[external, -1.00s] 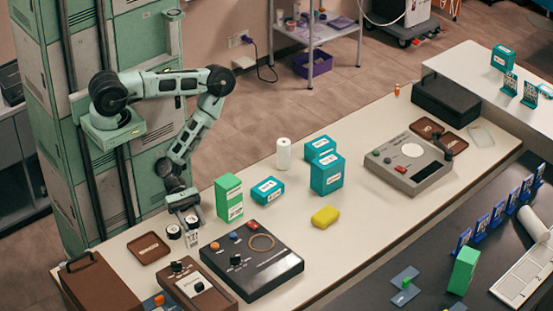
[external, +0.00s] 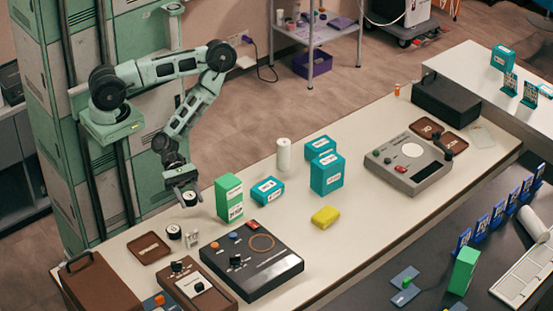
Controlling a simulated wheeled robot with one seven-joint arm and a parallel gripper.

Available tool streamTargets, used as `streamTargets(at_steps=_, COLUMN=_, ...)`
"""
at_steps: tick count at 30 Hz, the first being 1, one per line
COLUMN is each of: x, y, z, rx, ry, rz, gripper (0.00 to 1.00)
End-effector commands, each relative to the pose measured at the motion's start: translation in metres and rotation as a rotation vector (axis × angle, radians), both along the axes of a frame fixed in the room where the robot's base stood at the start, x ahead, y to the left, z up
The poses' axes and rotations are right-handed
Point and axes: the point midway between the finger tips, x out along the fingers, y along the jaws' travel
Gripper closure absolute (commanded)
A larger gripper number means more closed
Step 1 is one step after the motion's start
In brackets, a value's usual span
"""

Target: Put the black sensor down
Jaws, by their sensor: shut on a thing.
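My gripper (external: 184,186) is above the near left part of the counter and points down. It is shut on a black sensor (external: 190,199), a small round black piece with a white top, held above the surface. A second, similar black round piece (external: 174,231) sits on the counter below and to the left. The fingers are small in this view and their exact contact on the sensor cannot be made out.
A small white labelled piece (external: 193,239) stands near the second round piece. A brown tray (external: 141,257) lies left, a green box (external: 229,199) right, a black console (external: 265,283) in front. Teal boxes (external: 326,176) and a yellow block (external: 326,215) stand farther right.

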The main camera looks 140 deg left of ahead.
Motion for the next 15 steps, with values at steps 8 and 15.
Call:
streamTargets(at_steps=8, x=0.035, y=0.001, z=0.026, rx=0.009, ry=-0.01, rz=-0.048, gripper=0.8)
streamTargets(at_steps=15, x=0.069, y=-0.003, z=0.071, rx=0.014, ry=-0.007, rz=-0.178, gripper=0.8)
